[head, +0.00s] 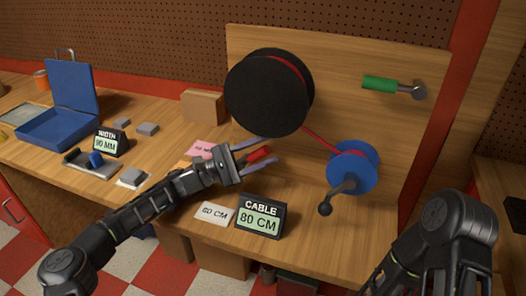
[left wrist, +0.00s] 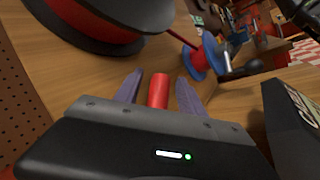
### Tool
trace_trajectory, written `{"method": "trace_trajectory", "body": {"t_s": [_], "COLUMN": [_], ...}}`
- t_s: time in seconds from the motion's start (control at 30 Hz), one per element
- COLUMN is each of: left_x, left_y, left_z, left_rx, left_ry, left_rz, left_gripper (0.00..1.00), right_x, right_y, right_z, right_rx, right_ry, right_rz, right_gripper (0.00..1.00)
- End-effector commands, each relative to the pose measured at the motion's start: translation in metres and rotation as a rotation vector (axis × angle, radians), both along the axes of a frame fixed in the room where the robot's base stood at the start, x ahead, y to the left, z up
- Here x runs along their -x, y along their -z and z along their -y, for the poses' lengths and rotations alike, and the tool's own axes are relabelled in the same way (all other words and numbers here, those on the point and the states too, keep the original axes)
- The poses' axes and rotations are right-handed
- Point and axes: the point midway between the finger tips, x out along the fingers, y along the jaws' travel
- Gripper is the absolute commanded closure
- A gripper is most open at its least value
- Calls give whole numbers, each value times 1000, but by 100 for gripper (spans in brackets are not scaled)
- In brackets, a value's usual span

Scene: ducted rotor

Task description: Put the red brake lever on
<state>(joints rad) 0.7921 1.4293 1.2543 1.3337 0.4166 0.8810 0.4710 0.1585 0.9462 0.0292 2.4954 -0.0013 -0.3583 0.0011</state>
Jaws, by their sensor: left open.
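A red cylindrical piece (head: 259,155), which looks like the grip of the red brake lever, is below the large black reel. My left gripper (head: 262,154) is open with its purple fingers on either side of it. In the left wrist view the red brake lever (left wrist: 158,90) stands between the fingertips (left wrist: 158,88), with a gap on both sides. Its far end and how it is supported are hidden. A green-handled lever (head: 385,84) with a metal end is on the upright wooden board (head: 330,60). My right gripper is out of view.
The black reel (head: 262,95) and blue spool (head: 352,168) with a crank are joined by a red cable (head: 320,140). A blue case (head: 70,100) is at left.

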Motion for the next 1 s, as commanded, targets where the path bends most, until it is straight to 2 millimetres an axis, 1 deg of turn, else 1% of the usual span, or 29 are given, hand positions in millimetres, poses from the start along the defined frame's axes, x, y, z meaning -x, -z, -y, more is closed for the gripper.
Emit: {"method": "trace_trajectory", "body": {"t_s": [0.23,0.37,0.5,0.67,0.8,0.9,1.0], "left_x": [0,3,7,15,23,28,31], "left_y": [1,6,13,12,12,12,11], "left_z": [-2,-12,-33,-68,-100,-120,-133], "left_rx": [-1,-1,-2,-3,-3,-3,-2], "left_ry": [-1,-1,-3,-4,-4,-4,-3], "left_rz": [0,0,1,0,0,0,0], "left_gripper": [53,53,53,53,53,53,53], "right_x": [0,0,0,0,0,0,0], "right_y": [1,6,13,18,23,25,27], "right_z": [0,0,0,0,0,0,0], "right_rx": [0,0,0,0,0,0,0], "right_ry": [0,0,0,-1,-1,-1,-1], "right_rz": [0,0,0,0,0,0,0], "right_gripper": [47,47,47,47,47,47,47]}}
